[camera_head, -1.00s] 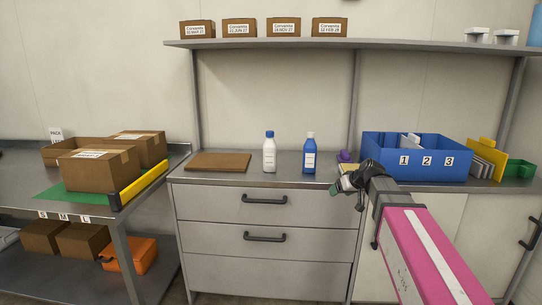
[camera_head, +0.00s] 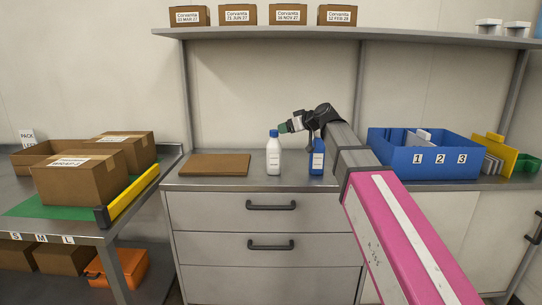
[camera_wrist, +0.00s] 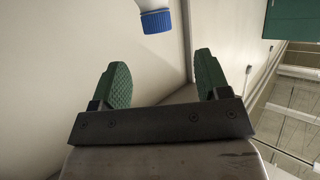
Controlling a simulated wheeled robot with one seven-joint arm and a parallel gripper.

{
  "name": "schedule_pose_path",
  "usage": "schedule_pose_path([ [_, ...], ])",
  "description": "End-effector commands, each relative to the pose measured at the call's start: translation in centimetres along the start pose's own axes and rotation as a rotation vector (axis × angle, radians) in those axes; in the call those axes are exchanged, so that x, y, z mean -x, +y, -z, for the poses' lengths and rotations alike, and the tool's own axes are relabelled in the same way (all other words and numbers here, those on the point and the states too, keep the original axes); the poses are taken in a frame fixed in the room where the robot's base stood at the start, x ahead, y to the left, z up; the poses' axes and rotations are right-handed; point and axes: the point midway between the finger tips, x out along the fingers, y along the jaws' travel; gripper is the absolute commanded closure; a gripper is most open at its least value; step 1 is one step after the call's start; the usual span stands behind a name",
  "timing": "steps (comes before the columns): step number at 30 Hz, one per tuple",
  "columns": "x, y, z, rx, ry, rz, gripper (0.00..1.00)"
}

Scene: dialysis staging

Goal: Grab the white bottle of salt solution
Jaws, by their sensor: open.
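The white bottle (camera_head: 274,158) with a blue cap stands upright on the grey counter, right of a brown board. In the wrist view its blue cap (camera_wrist: 157,21) shows at the top, beyond and between the fingertips, with only a little of the white body in frame. My gripper (camera_head: 284,127) is at cap height, just right of the white bottle's cap. It is open, and its two green fingers (camera_wrist: 160,80) have nothing between them. The blue bottle (camera_head: 317,160) stands to the right, its upper part hidden behind my arm.
A brown board (camera_head: 214,165) lies left of the white bottle. A blue bin (camera_head: 424,160) with numbered compartments stands on the right of the counter. A shelf (camera_head: 340,37) with small boxes runs above. A side table at left holds cartons (camera_head: 80,182).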

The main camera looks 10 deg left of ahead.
Motion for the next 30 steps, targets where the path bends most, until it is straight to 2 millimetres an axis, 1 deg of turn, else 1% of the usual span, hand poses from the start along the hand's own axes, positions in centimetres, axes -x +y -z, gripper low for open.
schedule_pose_path([
  [1,-1.0,0.1,0.1,0.0,-0.002,0.002,0.31],
  [6,-3.4,0.1,0.1,0.0,-0.002,0.001,0.31],
  [14,-5.1,0.2,-0.1,-0.001,-0.003,0.001,0.31],
  [21,-8.5,0.4,-0.1,0.0,-0.002,0.001,0.31],
  [24,-9.2,0.4,-0.1,-0.001,-0.001,0.0,0.31],
  [30,-9.2,0.3,-0.2,0.0,0.0,-0.001,0.31],
])
